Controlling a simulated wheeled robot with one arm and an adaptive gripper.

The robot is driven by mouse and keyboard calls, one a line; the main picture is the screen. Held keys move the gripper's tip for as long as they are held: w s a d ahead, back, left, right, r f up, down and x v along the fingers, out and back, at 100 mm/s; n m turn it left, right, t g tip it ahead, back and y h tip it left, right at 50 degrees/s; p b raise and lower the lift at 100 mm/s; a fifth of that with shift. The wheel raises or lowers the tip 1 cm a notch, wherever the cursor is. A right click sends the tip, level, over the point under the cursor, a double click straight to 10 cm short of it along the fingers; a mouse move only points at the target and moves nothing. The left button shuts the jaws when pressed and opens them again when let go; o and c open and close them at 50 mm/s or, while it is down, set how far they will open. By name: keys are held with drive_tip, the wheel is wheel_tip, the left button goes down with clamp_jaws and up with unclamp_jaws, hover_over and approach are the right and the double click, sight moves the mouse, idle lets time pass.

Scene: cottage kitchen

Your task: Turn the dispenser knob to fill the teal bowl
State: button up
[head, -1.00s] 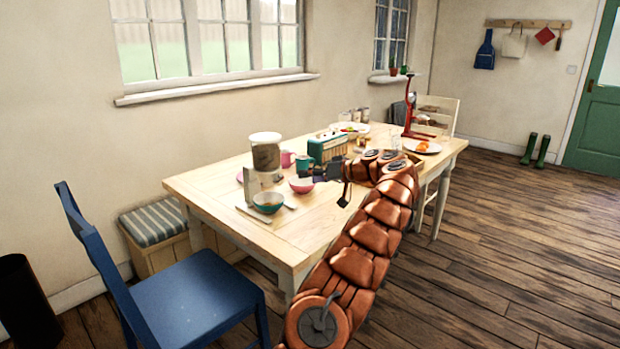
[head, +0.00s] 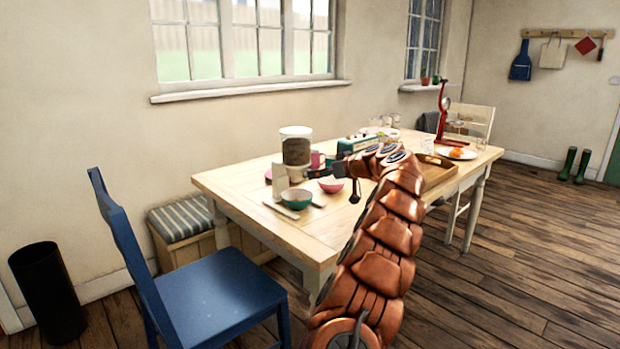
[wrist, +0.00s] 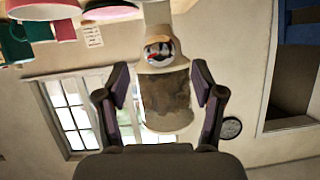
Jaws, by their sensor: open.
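The dispenser (head: 296,150) stands on the table's left half, with a clear, brown-filled hopper on a pale base. Its round, shiny knob (wrist: 159,52) faces my wrist camera, where the dispenser appears upside down. The teal bowl (head: 296,199) sits on the table in front of the dispenser's base. Its contents are too small to tell in the head view. My gripper (head: 314,174) is just right of the dispenser, above the pink bowl. In the wrist view my gripper (wrist: 160,76) is open and empty, its fingers either side of the hopper in the picture. Contact with the knob is not visible.
A pink bowl (head: 331,185) is right of the teal bowl. Cutlery (head: 281,210) lies left of it. Mugs and a green radio (head: 357,144) stand behind. A wooden tray (head: 437,174) is at right.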

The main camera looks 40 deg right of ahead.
drive_tip(key=shift+x, duration=2.9)
drive_tip(key=c, duration=1.2)
drive_tip(key=shift+o, duration=0.2)
drive_tip(key=shift+p, duration=0.55)
drive_tip(key=shift+r+m+y+p, duration=0.15)
drive_tip(key=shift+m+y+p, duration=0.15)
drive_tip(key=shift+p, duration=0.05)
drive_tip(key=m+p, duration=0.1)
drive_tip(key=p, duration=0.1)
drive_tip(key=shift+d+y+p, duration=0.1)
drive_tip(key=shift+y+p, duration=0.2)
drive_tip(key=shift+m+y+p, duration=0.5)
drive_tip(key=shift+m+p, duration=0.1)
drive_tip(key=shift+p, duration=0.3)
